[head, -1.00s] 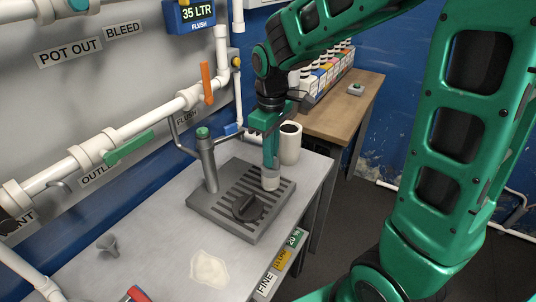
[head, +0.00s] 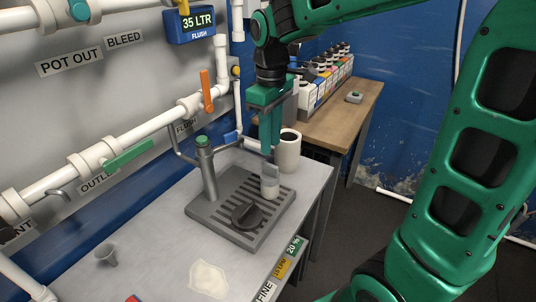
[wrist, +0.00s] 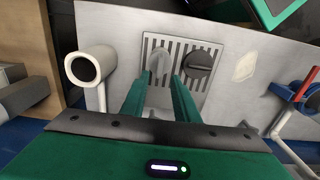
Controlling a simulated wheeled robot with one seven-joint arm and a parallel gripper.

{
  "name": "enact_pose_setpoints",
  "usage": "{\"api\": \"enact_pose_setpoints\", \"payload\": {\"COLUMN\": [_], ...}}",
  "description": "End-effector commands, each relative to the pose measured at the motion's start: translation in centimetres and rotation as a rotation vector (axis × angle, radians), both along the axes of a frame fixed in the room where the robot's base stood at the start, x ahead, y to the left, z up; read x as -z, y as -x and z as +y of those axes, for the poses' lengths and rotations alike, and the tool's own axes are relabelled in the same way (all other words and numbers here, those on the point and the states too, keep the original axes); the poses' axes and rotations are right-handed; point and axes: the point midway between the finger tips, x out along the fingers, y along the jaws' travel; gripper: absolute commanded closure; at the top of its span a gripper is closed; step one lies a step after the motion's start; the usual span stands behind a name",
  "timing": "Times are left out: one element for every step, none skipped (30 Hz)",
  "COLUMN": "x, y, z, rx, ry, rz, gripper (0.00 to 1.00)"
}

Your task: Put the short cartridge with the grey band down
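The short cartridge (head: 270,187), pale with a grey upper part, stands upright on the slotted drip tray (head: 205,208). It is near the tray's back right side, beside a round black knob-like part (head: 245,215). My gripper (head: 270,152) is directly above the cartridge, fingers pointing down and apart. In the wrist view the cartridge (wrist: 160,62) shows beyond and between the two open fingertips (wrist: 162,78). The fingers appear clear of it. Its band is small and hard to make out.
A white cylinder (head: 288,152) stands close behind the tray. A metal post with a green top (head: 207,165) rises at the tray's left. A small funnel (head: 107,255) and a pale spill (head: 210,278) are on the bench. Pipes with valves line the left wall.

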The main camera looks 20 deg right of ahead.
Motion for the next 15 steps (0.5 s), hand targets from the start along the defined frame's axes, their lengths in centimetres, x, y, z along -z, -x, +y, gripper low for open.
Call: {"api": "enact_pose_setpoints", "payload": {"x": [-1.0,-1.5,-2.0,-2.4,-2.8,-3.1,-3.4,-3.6,-3.8,-3.9,-4.0,-4.1,-4.1,-4.2,-4.2], "y": [-0.1,0.0,0.0,-0.1,0.0,0.0,0.0,0.0,0.0,0.0,0.0,0.0,0.0,0.0,0.0], "z": [0.0,0.0,0.0,0.0,0.0,0.0,0.0,0.0,0.0,0.0,0.0,0.0,0.0,0.0,0.0], "rx": [0.000,0.000,0.000,0.000,0.000,0.000,0.000,0.000,0.000,-0.001,-0.001,-0.001,-0.001,-0.001,0.000], "ry": [0.000,-0.001,0.000,-0.001,0.000,0.000,0.000,-0.001,0.000,0.000,0.000,0.001,0.001,0.001,0.001], "rz": [-0.004,-0.003,-0.002,-0.003,-0.002,-0.001,-0.001,-0.001,0.000,0.000,0.000,0.001,0.001,0.001,0.001], "gripper": [0.72,0.72,0.72,0.72,0.72,0.72,0.72,0.72,0.72,0.72,0.72,0.72,0.72,0.72,0.72]}}
